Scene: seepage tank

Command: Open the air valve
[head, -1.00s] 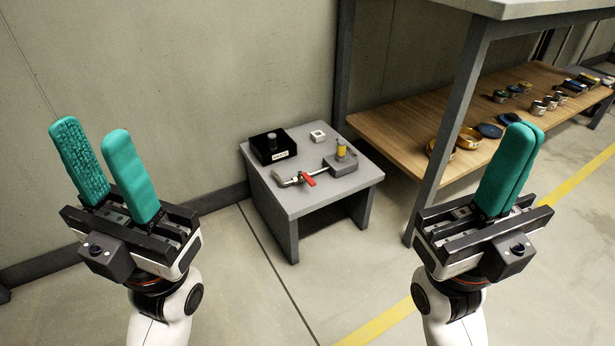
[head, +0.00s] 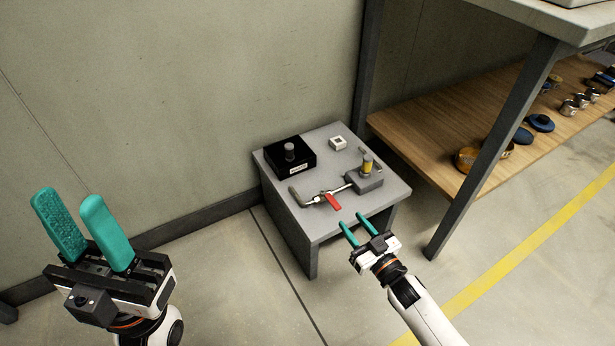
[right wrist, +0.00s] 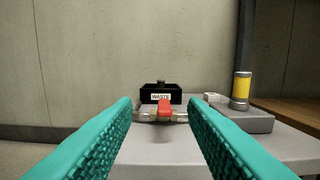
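The air valve is a red lever (head: 333,201) on a thin metal pipe (head: 314,201) lying across the small grey table (head: 390,191). The pipe runs to a grey block with a yellow cylinder (head: 367,165). In the right wrist view the red lever (right wrist: 164,107) shows straight ahead between the fingers. My right gripper (head: 352,225) is open and empty, at the table's front edge, short of the lever and apart from it. It also shows in the right wrist view (right wrist: 160,120). My left gripper (head: 75,215) is open and empty, far left of the table.
A black box labelled WASTE (head: 290,158) stands behind the pipe, with a small white block (head: 338,142) at the back of the table. A tall bench with a wooden shelf (head: 430,140) stands to the right, its grey leg (head: 490,150) close to the table.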

